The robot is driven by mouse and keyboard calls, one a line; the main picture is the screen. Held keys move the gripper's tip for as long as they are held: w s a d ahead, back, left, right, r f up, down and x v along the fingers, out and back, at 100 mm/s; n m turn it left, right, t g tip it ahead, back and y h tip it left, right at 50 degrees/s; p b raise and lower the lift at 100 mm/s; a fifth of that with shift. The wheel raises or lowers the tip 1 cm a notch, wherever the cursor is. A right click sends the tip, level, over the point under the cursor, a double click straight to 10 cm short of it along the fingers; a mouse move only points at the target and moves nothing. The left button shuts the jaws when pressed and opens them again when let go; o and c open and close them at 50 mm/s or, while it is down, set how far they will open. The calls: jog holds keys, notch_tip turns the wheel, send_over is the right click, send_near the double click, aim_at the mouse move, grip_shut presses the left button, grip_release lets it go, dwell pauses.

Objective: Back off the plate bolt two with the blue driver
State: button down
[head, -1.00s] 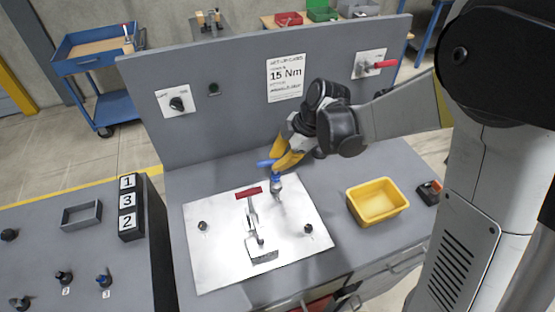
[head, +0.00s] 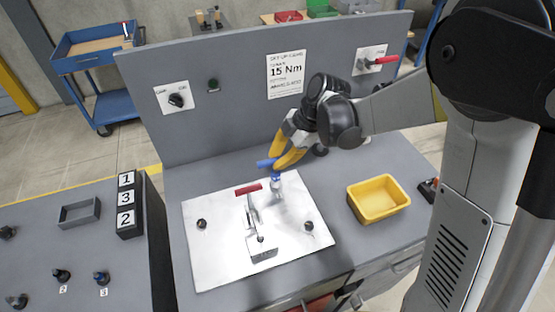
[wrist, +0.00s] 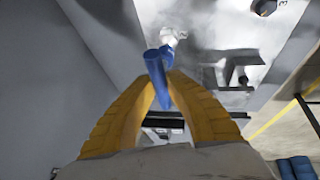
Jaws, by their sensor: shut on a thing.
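My gripper (head: 281,162) has yellow fingers and is shut on the blue driver (head: 267,163). The driver's blue handle (wrist: 157,75) lies between the fingertips in the wrist view. Its lower end is at a bolt position near the back of the white plate (head: 215,260); the bolt there is hidden. Two dark bolts show on the plate, one at left (head: 201,223) and one at right (head: 309,226). A toggle clamp with a red handle (head: 248,189) stands mid-plate.
A yellow bin (head: 378,200) stands right of the plate. A grey panel with a 15 Nm sign (head: 286,75) rises behind the bench. A side bench at left holds number blocks (head: 128,205), a small grey tray (head: 80,213) and several dark knobs.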

jog(key=shift+n, duration=0.3)
jog(key=shift+w+n+g, duration=0.1)
jog(key=shift+n+g, duration=0.6)
jog(key=shift+n, duration=0.5)
jog(key=shift+n+g+b, duration=0.4)
jog(key=shift+n+g, duration=0.2)
jog(key=shift+n, duration=0.6)
jog(key=shift+w, duration=0.1)
jog(key=shift+a+n+g+h, duration=0.1)
jog(key=shift+n+g+h, duration=0.3)
jog(key=shift+n, duration=0.8)
